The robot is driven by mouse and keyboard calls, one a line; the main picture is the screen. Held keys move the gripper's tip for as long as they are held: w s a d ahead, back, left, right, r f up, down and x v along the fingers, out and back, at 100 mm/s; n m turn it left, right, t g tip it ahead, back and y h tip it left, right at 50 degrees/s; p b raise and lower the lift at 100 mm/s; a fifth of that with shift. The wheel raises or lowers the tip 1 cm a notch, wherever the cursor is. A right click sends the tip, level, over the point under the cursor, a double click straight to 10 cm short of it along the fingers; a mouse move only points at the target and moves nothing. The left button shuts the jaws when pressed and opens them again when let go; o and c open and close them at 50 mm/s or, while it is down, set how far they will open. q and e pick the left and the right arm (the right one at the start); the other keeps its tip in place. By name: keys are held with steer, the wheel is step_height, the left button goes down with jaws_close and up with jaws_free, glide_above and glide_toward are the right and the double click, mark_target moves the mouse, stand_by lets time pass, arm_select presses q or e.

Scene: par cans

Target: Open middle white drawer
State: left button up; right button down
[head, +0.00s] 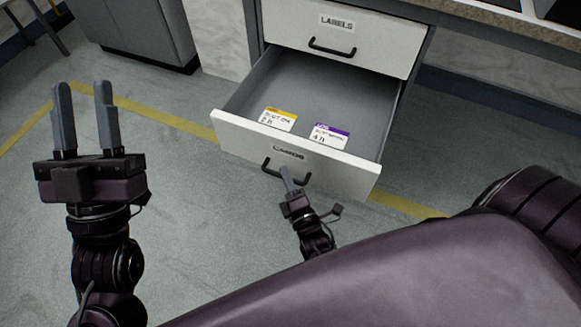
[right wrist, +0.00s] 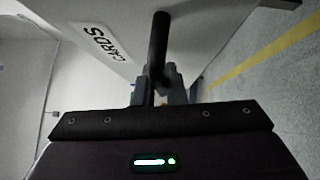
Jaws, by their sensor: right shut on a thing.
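The white drawer (head: 230,128) labelled CARDS is pulled well out below a shut drawer labelled LABELS (head: 375,42). Its front also shows in the right wrist view (right wrist: 205,45). Its black bar handle (head: 268,170) is on the front, and shows in the right wrist view (right wrist: 158,45). My right gripper (head: 288,178) is at the handle; in the right wrist view its fingers (right wrist: 160,90) are shut on the handle. Two cards lie inside the open drawer, one with a yellow band (head: 278,119) and one with a purple band (head: 329,136). My left gripper (head: 84,120) is open and empty, away from the drawer.
A worktop (head: 470,20) runs above the drawers. A grey cabinet (head: 140,35) stands at the back left. A yellow line (head: 150,118) crosses the grey floor. The floor between my left gripper and the drawer is clear.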

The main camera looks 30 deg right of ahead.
arm_select(q)
steer(key=shift+w+d+f+g, duration=0.15)
steer(key=shift+w+f+g, duration=0.2)
steer(key=shift+f, duration=0.2)
arm_select(e)
steer(key=shift+s+a, duration=0.2)
steer(key=c, duration=1.5)
jaws_free()
